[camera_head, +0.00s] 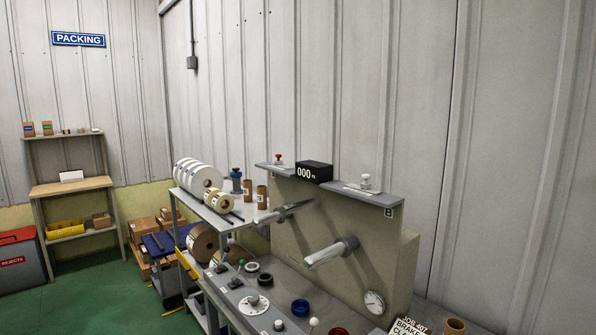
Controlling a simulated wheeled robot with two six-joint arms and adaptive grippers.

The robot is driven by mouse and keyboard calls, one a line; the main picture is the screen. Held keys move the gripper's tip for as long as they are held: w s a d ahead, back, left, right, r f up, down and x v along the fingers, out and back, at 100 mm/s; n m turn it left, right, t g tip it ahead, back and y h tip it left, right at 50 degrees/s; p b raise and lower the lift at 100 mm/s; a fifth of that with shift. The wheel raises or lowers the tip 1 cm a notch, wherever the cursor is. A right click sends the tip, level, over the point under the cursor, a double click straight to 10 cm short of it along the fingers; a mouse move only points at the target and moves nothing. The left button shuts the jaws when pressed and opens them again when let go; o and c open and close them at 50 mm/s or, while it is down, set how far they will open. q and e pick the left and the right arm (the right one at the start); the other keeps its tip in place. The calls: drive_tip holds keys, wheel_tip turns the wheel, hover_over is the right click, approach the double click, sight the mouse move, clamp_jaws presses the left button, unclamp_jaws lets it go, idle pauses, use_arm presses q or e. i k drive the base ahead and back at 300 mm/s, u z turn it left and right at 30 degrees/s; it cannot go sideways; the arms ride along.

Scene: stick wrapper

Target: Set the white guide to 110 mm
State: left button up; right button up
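A small white knob-like piece (365,182) stands on the grey ledge (385,197) along the top of the machine, near the label B. It looks like the white guide, though its details are small. A pale strip lies at its base; any scale marks or setting are too small to read. A similar piece with a red top (278,160) stands on the left part of the ledge. A black counter (314,172) reading 000 sits between them. Neither of my grippers is in view.
Grey spindles (331,254) stick out from the machine's upright panel (330,215). White rolls (198,178) and tubes stand at left. Green floor (105,290) is open at left.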

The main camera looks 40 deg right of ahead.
sight(366, 185)
drive_tip(key=z, duration=0.15)
drive_tip(key=i, duration=0.95)
drive_tip(key=z, duration=0.6)
